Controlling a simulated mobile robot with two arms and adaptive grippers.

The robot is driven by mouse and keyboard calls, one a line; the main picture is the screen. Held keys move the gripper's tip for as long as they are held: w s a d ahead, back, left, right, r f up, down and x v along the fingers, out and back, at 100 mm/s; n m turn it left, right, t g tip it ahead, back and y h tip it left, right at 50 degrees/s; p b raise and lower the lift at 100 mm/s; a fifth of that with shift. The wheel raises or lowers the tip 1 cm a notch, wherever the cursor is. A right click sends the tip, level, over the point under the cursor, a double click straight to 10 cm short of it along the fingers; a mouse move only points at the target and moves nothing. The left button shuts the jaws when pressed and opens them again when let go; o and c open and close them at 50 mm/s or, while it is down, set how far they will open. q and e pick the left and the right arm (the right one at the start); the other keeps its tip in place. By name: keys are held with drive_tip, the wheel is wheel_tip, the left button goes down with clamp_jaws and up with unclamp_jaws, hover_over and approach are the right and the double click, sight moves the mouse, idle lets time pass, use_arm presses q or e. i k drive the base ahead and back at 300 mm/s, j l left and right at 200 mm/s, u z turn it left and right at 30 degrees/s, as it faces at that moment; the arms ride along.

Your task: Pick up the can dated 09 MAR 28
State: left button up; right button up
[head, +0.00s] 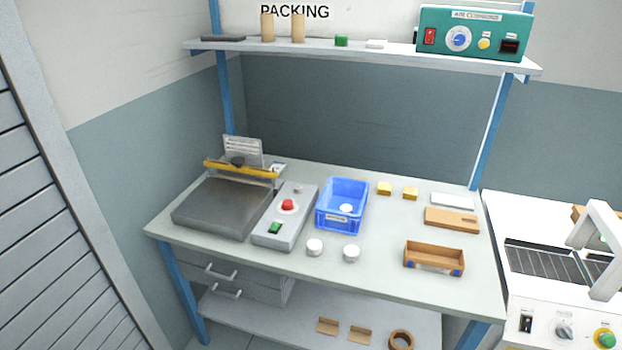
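Two small cans with white tops stand on the bench in front of the blue crate: a left can (314,247) and a right can (351,253). They stand upright and apart. A similar white round thing (346,208) shows inside the blue crate (329,224); it may be another can. No date can be read on any of them from here. Neither of my grippers is in view.
On the bench (391,219) are a grey control box (264,238) with a red button, a grey plate machine (215,207), yellow blocks (385,188) and a brown open box (434,259). A shelf (390,57) runs above. A white machine (545,300) stands at right.

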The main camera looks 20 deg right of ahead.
sight(314, 246)
drive_tip(key=l+u, duration=0.25)
drive_tip(key=l, duration=0.5)
drive_tip(key=i+l+u, duration=0.1)
drive_tip(key=l+u, duration=0.15)
drive_tip(key=l, duration=0.5)
